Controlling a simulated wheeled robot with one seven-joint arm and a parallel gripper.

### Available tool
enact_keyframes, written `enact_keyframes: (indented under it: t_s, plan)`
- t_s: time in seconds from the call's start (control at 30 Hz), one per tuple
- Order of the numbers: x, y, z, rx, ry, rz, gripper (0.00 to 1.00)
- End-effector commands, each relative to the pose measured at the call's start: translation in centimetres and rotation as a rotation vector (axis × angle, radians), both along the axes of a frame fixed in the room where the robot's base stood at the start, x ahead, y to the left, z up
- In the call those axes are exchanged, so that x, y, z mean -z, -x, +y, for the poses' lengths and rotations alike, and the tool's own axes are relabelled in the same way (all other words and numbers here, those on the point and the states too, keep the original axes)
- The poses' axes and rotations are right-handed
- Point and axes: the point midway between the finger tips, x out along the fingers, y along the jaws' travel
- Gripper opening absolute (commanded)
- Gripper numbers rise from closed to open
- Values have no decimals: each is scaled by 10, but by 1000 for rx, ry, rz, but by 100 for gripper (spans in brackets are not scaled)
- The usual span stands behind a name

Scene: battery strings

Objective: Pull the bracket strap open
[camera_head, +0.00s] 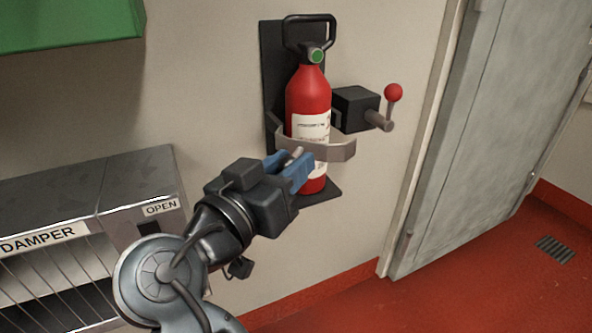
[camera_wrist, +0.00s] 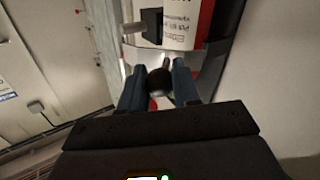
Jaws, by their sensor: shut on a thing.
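A red fire extinguisher (camera_head: 308,95) with a white label stands upright in a black wall bracket (camera_head: 273,75). My gripper (camera_head: 297,165), with blue fingers, is at the front of the strap, to the left of the extinguisher's middle. It is shut on a small strap handle (camera_head: 295,154). In the wrist view the handle's dark round knob (camera_wrist: 160,82) sits between the two fingers, with the strap (camera_wrist: 140,57) just beyond. The fingers hide part of the strap.
A black box with a red-knobbed lever (camera_head: 393,92) is on the wall to the right of the extinguisher. A grey damper cabinet (camera_head: 130,180) stands at the left, a green box (camera_head: 65,22) above it. A grey door (camera_head: 475,130) is at right.

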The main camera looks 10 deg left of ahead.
Motion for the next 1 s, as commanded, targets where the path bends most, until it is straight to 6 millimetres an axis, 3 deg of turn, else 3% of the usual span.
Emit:
enact_keyframes:
  t_s: [0.5, 0.53, 0.77, 1.0]
  plan:
    - [1, 0, 2, 19, 1, 4, 0]
    - [1, 0, 2, 19, 1, 4, 33]
    - [1, 0, 2, 18, 0, 3, 55]
    - [0, 1, 2, 18, 0, 2, 55]
